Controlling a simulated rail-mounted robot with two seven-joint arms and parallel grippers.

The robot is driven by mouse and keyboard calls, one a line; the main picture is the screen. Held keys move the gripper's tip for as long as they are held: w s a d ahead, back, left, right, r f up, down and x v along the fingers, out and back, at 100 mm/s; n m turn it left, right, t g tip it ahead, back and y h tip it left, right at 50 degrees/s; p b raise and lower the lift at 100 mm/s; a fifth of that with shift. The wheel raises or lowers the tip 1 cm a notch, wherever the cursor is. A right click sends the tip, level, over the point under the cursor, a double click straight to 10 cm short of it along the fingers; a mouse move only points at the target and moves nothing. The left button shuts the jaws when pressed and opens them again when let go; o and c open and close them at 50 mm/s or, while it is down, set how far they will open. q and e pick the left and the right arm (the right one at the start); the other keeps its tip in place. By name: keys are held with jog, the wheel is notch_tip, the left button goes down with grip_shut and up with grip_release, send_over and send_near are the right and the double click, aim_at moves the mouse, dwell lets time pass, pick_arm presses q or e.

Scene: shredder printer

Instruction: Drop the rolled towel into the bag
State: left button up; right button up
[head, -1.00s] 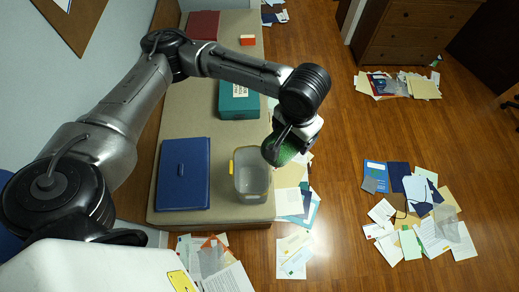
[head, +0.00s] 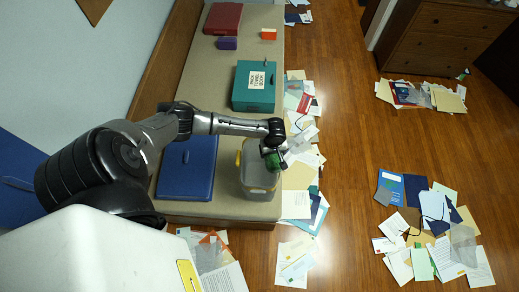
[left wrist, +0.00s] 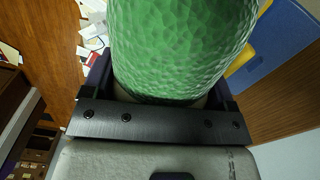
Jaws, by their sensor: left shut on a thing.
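The rolled towel looks like a green, dimpled roll (left wrist: 185,45) in the left wrist view. My left gripper (head: 274,160) is shut on it, and the roll fills the space between the fingers. In the head view only a small green part of it (head: 273,162) shows beside the gripper, over the upper right part of a grey open-topped container with yellow handles (head: 256,182). This container is the only bag-like thing I see, and it stands on the beige bench. I cannot tell whether the towel is above its rim or inside it. My right gripper is not in view.
A blue binder (head: 188,170) lies left of the container on the bench (head: 205,212). A teal box (head: 254,87), a purple box (head: 227,43), an orange box (head: 269,34) and a red book (head: 223,18) lie farther back. Papers (head: 432,225) cover parts of the floor.

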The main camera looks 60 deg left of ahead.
pick_arm(q)
jog(key=s+a+f+n, duration=0.1)
jog(key=s+a+f, duration=0.2)
jog(key=s+f, duration=0.1)
jog(key=shift+a+f+b, duration=0.3)
jog(key=shift+a+f, duration=0.05)
jog(key=shift+f, duration=0.1)
notch_tip(320, 180, down, 20)
jog(key=b, duration=1.2)
dwell(0.5)
jog(key=shift+f+b, duration=0.3)
jog(key=shift+b, duration=0.15)
jog(key=shift+f, duration=0.1)
